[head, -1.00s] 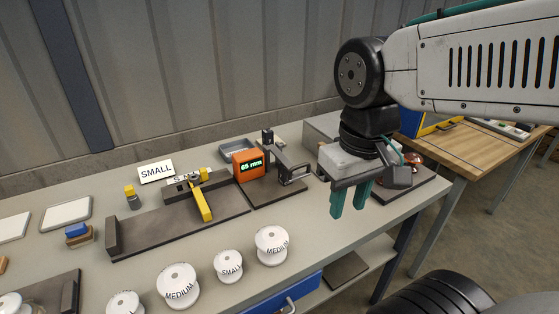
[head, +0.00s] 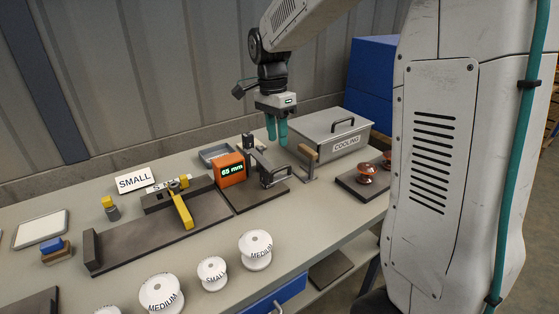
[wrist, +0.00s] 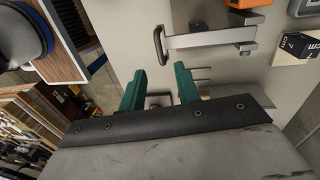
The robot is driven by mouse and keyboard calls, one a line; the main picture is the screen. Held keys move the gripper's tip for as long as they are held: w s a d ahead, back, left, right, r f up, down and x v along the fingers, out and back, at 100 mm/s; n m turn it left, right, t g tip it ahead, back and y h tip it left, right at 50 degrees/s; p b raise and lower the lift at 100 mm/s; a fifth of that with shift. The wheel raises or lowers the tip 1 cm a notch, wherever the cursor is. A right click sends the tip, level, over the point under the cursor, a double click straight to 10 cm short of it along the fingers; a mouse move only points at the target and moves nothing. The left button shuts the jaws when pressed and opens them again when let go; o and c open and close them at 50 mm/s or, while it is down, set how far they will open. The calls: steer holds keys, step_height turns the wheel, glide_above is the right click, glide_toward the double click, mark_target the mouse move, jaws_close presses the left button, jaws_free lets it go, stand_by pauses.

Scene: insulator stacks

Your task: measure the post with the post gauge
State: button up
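An orange readout (head: 230,169) showing 65 mm stands on a dark base, with a grey bracket-like frame (head: 272,176) beside it; this looks like the post gauge. In the wrist view, the grey frame (wrist: 210,40) lies beyond the fingertips. A small dark upright block (head: 248,142) stands behind the readout; I cannot tell whether it is the post. My gripper (head: 277,130) points down, open with nothing visibly held, above the bench between the gauge and a grey box. In the wrist view its green fingers (wrist: 160,85) are apart. A wooden-topped metal stand (head: 308,154) is just right of it.
The grey COOLING box (head: 345,143) stands at the back right. Brown insulators (head: 367,173) sit on a dark plate. A fixture with a yellow lever (head: 181,210) is at left. White spools (head: 256,250) line the front.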

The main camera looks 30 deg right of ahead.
steer(key=f, duration=0.5)
steer(key=s+f, duration=0.1)
steer(key=f, duration=0.1)
steer(key=shift+f, duration=0.35)
jaws_close()
